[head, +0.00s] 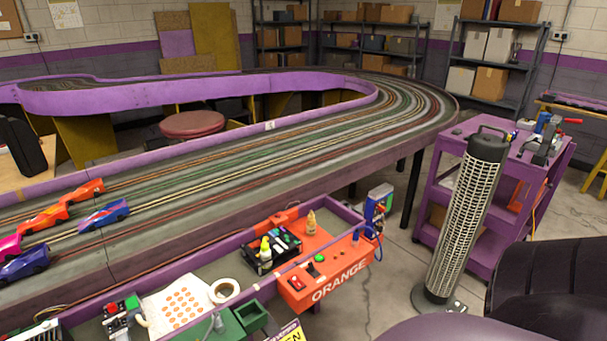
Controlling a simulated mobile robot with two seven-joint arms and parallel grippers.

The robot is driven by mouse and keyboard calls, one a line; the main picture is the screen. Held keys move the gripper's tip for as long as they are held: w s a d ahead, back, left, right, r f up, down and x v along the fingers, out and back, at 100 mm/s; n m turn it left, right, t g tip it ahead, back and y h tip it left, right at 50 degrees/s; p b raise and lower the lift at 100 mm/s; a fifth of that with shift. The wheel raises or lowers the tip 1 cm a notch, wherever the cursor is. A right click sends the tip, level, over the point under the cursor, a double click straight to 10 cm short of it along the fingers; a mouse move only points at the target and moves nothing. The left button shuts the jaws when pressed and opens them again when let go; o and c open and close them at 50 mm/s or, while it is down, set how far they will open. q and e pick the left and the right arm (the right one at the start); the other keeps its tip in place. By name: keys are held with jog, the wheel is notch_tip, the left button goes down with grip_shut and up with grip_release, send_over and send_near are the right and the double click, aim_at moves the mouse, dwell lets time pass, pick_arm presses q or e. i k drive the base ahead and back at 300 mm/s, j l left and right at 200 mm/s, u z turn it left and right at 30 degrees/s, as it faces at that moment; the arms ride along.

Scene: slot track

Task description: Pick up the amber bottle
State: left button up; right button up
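A small amber or tan bottle (311,224) with a narrow pointed top stands upright in the head view. It is at the back of the orange station (325,252) marked "ORANGE", beside the purple-edged side tray of the track. A black caddy (284,259) with a yellow-topped bottle (265,250) sits just left of it. Neither of my grippers can be made out in this view, so nothing shows at the amber bottle.
The slot track (200,188) with several toy cars runs behind the tray. A white tape roll (224,290) and a green box (240,322) lie to the left. A tall heater (465,215) and a purple cart (480,240) stand to the right.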

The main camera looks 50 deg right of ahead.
aim_at(311, 223)
jog(key=z, duration=1.6)
jog(key=i+l, duration=0.5)
jog(key=i+l+u, duration=0.1)
jog(key=i+l, duration=0.2)
jog(key=l, duration=0.25)
jog(key=i+l+u, duration=0.1)
jog(key=u, duration=1.45)
